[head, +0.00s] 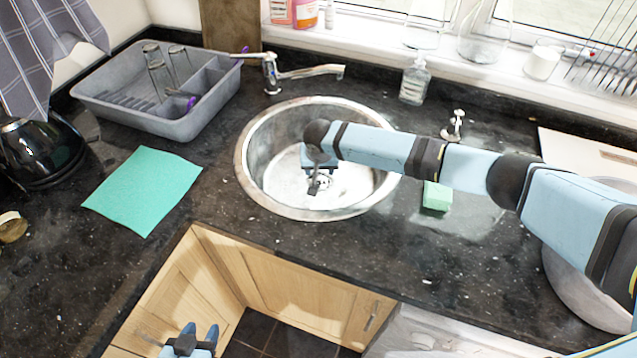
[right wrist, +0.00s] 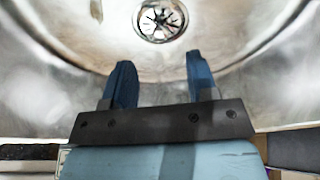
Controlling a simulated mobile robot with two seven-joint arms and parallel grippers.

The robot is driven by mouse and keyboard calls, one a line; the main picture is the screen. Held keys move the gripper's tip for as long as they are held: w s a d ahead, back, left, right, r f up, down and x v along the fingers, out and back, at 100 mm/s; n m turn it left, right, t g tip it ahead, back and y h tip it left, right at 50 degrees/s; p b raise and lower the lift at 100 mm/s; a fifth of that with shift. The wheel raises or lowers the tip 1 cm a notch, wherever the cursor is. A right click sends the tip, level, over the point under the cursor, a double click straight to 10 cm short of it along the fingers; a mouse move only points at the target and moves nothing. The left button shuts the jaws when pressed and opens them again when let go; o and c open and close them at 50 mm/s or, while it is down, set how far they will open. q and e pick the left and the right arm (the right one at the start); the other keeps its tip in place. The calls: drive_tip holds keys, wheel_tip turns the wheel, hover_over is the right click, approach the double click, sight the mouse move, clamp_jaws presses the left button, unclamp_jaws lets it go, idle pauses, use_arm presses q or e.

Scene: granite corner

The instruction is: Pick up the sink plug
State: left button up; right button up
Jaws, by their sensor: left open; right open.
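The round steel sink (head: 262,150) is set in the counter. My right gripper (head: 314,184) is over the bowl, open and empty; its two blue fingers (right wrist: 160,75) show apart in the right wrist view. The drain (head: 326,182) is in the bowl floor beside the gripper, and its dark slotted centre (right wrist: 160,18) shows beyond the fingertips. My left gripper (head: 201,333) is open and low at the front, away from the sink.
A grey dish rack (head: 160,120) and green cloth (head: 143,190) lie left. A soap bottle (head: 414,82) stands behind, a green sponge (head: 436,196) to the right. A large bowl (head: 572,280) is far right.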

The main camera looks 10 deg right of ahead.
sight(319, 178)
drive_tip(key=x, duration=0.7)
drive_tip(key=shift+w+f, duration=0.15)
drive_tip(key=shift+w, duration=0.1)
clamp_jaws()
